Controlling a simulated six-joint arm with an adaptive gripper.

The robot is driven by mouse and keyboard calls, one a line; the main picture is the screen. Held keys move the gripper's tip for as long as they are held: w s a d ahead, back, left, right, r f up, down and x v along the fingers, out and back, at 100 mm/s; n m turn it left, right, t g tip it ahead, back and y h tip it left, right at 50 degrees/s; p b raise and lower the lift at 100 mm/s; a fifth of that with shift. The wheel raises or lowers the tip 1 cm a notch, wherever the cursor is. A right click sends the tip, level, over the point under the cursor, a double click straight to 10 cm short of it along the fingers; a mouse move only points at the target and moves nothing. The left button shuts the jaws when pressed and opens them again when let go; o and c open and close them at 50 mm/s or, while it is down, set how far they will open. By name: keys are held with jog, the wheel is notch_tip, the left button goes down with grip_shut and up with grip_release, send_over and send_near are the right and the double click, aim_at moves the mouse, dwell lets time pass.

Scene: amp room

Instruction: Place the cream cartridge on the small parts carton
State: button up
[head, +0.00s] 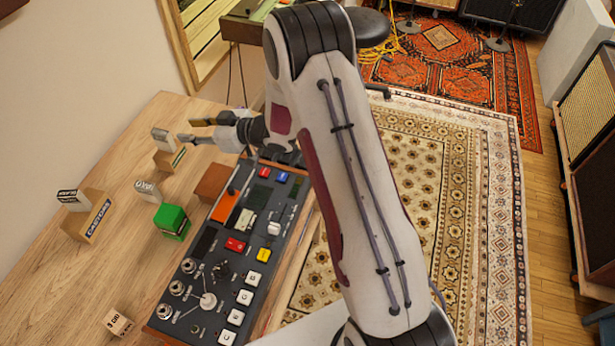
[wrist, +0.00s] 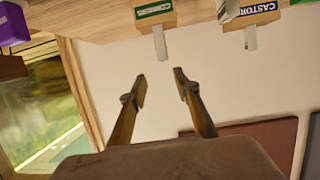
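My gripper (head: 189,130) is open and empty above the far part of the wooden table; its spread fingers also show in the wrist view (wrist: 160,74). A pale, cream-looking cartridge (head: 162,135) stands on a small tan carton with a green label (head: 168,158), just left of my fingertips. In the upside-down wrist view, this cartridge (wrist: 160,43) and the carton (wrist: 155,12) lie beyond the finger gap, apart from the fingers. Another pale cartridge (head: 148,190) stands nearer on the table. The lettering is too small to tell which carton is for small parts.
A "CASTORS" carton (head: 94,228) bears a cartridge with dark lettering (head: 72,198). A green block (head: 172,220) and brown box (head: 213,182) stand near the control panel (head: 212,310). A small lettered block (head: 118,322) lies in front. Bare table lies between.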

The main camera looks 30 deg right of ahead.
jog(key=d+r+m+t+h, duration=0.1)
jog(key=d+r+m+h, duration=0.1)
jog(key=d+r+h, duration=0.55)
jog(key=s+d+r+m+h, duration=0.25)
jog(key=s+d+r, duration=0.45)
jog(key=s+r, duration=0.4)
jog(key=s+r+m+g, duration=0.2)
jog(key=s+m+g, duration=0.2)
jog(key=s, duration=2.8)
jog(key=shift+a+r+g, duration=0.2)
jog(key=shift+a+g, duration=0.25)
jog(key=shift+g, duration=0.45)
